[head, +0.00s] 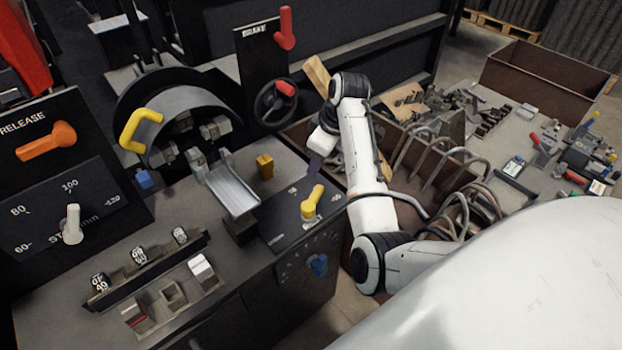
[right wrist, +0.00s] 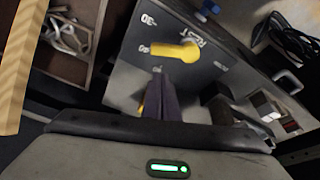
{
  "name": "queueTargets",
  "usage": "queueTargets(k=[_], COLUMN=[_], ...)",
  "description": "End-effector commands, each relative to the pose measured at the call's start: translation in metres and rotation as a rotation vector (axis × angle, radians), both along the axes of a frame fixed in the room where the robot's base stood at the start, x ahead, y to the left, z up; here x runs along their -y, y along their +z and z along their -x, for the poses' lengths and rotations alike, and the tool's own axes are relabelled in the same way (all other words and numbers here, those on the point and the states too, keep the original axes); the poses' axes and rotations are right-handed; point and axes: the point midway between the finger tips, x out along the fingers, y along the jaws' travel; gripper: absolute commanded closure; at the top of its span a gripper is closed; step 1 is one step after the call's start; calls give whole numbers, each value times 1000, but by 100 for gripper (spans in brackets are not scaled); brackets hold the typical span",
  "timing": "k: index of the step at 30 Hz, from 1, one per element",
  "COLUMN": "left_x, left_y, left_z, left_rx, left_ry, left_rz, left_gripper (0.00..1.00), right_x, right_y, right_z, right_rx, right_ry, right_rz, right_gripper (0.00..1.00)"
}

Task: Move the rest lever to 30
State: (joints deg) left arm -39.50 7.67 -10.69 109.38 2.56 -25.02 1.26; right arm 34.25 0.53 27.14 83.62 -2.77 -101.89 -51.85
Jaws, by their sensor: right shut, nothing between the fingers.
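The rest lever is a yellow handle (head: 313,201) on a dark panel (head: 285,222) at the machine's right front corner. In the right wrist view the yellow lever (right wrist: 178,50) lies beside the word REST. My right gripper (head: 315,165) is shut and empty, just behind the lever in the head view. In the right wrist view its dark fingertips (right wrist: 159,76) are close to the handle; I cannot tell whether they touch. My left gripper is not in view.
A yellow block (head: 265,166) and a metal chute (head: 232,187) stand left of the lever. A blue knob (head: 318,265) is on the front face below. A wooden bar (head: 317,75) and bins of metal parts lie behind and right of my right arm.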

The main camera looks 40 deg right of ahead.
Motion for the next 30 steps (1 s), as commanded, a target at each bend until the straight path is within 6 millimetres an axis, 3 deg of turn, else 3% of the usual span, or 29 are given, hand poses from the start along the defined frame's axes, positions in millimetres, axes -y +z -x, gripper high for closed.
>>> queueTargets(k=[3, 7, 23, 30], left_x=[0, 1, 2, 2], left_y=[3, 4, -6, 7], left_z=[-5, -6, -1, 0], left_rx=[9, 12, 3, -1], left_ry=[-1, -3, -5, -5], left_rz=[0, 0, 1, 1], left_gripper=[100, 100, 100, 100], right_x=[-7, -10, -25, -11], right_y=[18, 17, -72, -70], right_z=[-15, -20, -46, -22], right_rx=[8, 8, 7, 10], right_ry=[49, 68, 69, 66], right_rz=[-43, -58, -57, -55], right_gripper=[100, 100, 100, 100])
